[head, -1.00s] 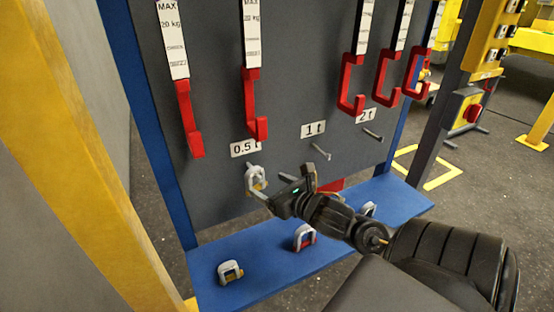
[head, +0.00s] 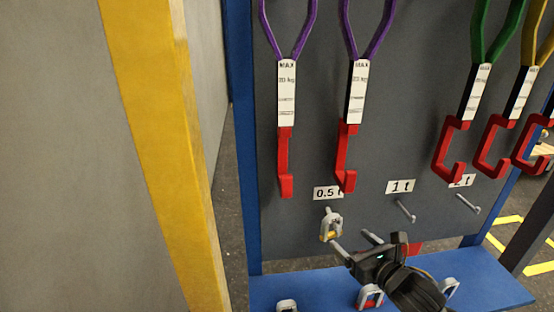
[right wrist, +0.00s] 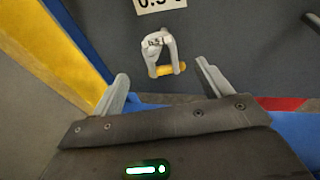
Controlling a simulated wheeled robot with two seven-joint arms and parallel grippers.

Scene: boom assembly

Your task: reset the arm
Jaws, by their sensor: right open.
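My right gripper (head: 354,246) is open and empty in front of the grey board, just below the 0.5 t label. A grey shackle with a yellow pin (head: 330,226) hangs on the peg under that label. In the right wrist view the shackle (right wrist: 162,52) shows ahead of and between the two spread fingers (right wrist: 163,84), apart from them. My left gripper is in neither current view.
Red hooks (head: 285,165) on purple and other slings hang above. The 1 t peg (head: 405,211) and 2 t peg (head: 468,203) look empty. Several shackles (head: 370,297) stand on the blue shelf (head: 490,282). A yellow post (head: 165,140) stands at left.

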